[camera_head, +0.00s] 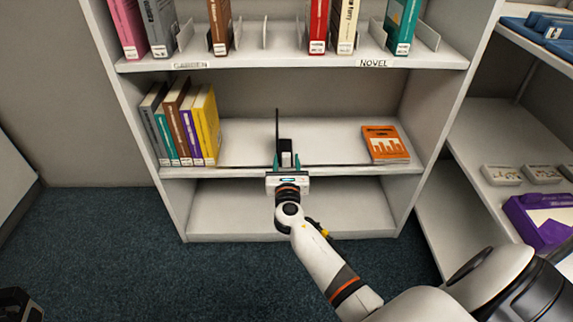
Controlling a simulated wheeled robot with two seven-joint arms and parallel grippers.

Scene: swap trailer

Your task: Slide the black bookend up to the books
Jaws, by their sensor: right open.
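The black bookend (277,131) stands upright on the middle shelf, near its centre. The row of books (182,128) stands at the left end of the same shelf, with a yellow book on its right side. A bare stretch of shelf lies between the yellow book and the bookend. My right gripper (287,163) is at the shelf's front edge, open, with its fingers at the bookend's lower part. Whether the fingers touch it cannot be told. My left gripper is not clearly in view.
An orange book (386,143) lies flat at the right of the middle shelf (246,145). The upper shelf (275,58) holds several upright books and light dividers. The bottom shelf (235,212) looks empty.

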